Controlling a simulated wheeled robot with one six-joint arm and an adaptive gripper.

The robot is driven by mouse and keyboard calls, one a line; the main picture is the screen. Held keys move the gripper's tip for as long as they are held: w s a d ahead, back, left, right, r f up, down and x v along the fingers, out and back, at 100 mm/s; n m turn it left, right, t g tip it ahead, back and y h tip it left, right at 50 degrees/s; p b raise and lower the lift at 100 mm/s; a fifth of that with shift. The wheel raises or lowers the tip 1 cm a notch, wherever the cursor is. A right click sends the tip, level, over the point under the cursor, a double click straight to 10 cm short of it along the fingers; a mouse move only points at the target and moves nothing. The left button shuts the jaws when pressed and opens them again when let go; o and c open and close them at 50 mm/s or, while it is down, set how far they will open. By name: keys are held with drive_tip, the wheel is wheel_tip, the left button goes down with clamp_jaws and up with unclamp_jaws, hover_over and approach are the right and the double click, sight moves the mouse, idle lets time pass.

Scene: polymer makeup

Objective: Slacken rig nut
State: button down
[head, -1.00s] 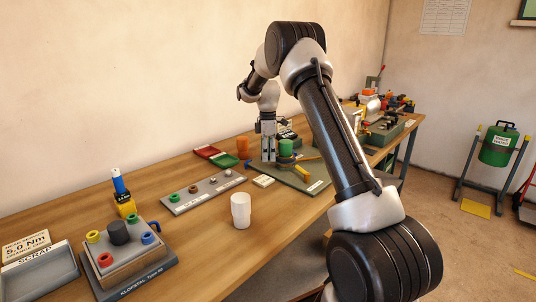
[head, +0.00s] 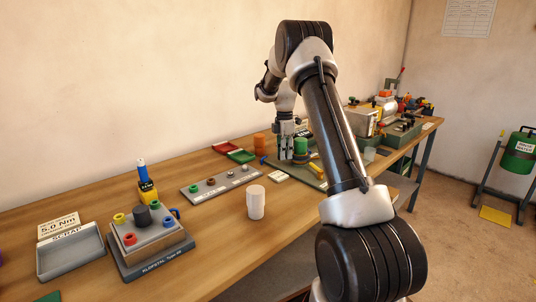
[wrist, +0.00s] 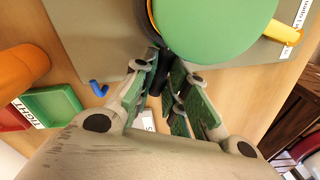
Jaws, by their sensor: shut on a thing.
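My gripper (head: 286,154) points down at the green-topped fixture on the bench, just left of its green cylinder (head: 301,146). In the wrist view the fingers (wrist: 163,82) are closed around a small dark part (wrist: 157,80) beside the round green top (wrist: 215,28). The fingers hide most of that part, so I cannot tell whether it is a nut or a handle. A yellow bar (wrist: 284,30) and a blue hook (wrist: 97,88) show near the fixture. A grey block (head: 150,234) with coloured rings and a black knob stands at the front left.
A white cup (head: 256,202) and a grey strip with several rings (head: 222,185) stand in front. Red (head: 227,145) and green trays (head: 241,156) and an orange cylinder (head: 260,143) lie left of my gripper. A scrap tray (head: 70,255) is far left. Crowded equipment fills the bench's far end.

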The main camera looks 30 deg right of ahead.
drive_tip(key=shift+s+n, duration=0.6)
drive_tip(key=shift+n, duration=0.4)
drive_tip(key=n, duration=0.1)
drive_tip(key=s+n, duration=0.1)
drive_tip(key=shift+s+d+n, duration=0.1)
drive_tip(key=shift+s+n, duration=0.2)
drive_tip(key=shift+s+d+n+h, duration=0.15)
drive_tip(key=shift+s+n, duration=0.2)
drive_tip(key=shift+n, duration=0.25)
drive_tip(key=shift+s+d+n+h, duration=0.15)
drive_tip(key=shift+s+n, duration=0.15)
drive_tip(key=shift+n, duration=0.3)
drive_tip(key=shift+s+d+n, duration=0.3)
drive_tip(key=shift+s+n, duration=0.25)
drive_tip(key=shift+n, duration=0.55)
drive_tip(key=shift+r, duration=0.1)
drive_tip(key=c, duration=1.4)
unclamp_jaws()
drive_tip(key=shift+c, duration=0.2)
